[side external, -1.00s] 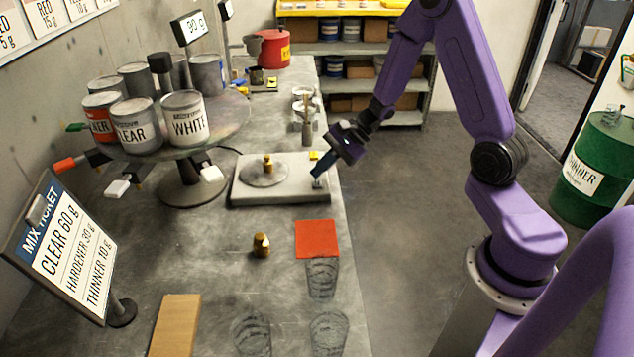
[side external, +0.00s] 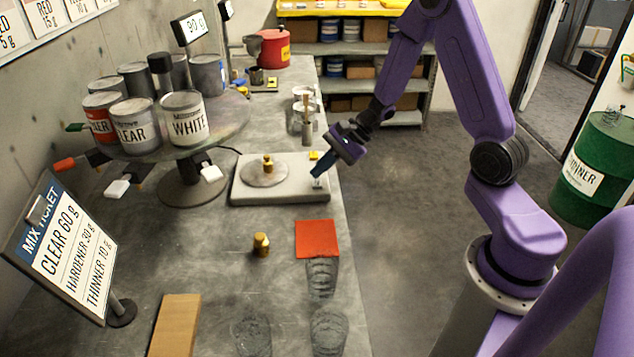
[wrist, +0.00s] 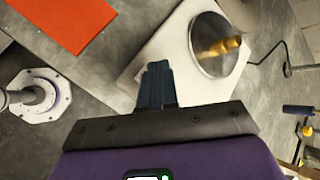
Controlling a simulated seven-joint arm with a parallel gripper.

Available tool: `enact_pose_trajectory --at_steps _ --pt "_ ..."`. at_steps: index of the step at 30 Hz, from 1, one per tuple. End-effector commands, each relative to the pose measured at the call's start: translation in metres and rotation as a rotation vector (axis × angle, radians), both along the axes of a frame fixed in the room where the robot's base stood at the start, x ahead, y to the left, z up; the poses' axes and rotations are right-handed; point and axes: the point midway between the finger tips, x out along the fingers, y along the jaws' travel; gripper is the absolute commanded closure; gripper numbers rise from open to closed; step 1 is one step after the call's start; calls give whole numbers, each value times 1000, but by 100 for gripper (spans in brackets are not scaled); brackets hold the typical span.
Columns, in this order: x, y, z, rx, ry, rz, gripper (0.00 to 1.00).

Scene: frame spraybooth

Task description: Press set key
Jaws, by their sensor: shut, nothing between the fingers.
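The pale scale (side external: 245,192) lies on the bench with a round metal pan (side external: 254,177) and a brass weight (side external: 267,161) on it. A yellow key (side external: 314,156) and a small greenish key (side external: 317,184) show at its right end; I cannot read their labels. My gripper (side external: 317,173) is shut and empty, pointing down just above the greenish key with a small gap. In the wrist view my shut fingers (wrist: 155,72) overlap the scale's edge, the pan (wrist: 207,58) and weight (wrist: 225,46) are beyond, and the keys are hidden.
A second brass weight (side external: 261,244) and an orange-red mat (side external: 317,239) are nearer on the bench. A cup with a stick (side external: 306,125) stands behind the scale. Paint cans (side external: 183,118) sit on a round stand to the left. A display (side external: 189,28) reads 90 g.

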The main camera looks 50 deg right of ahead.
Motion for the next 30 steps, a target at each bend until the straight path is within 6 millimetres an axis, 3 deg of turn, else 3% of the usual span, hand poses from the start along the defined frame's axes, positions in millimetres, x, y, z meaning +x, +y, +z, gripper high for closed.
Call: enact_pose_trajectory --at_steps 30 --pt "0 0 -9 0 0 0 100"
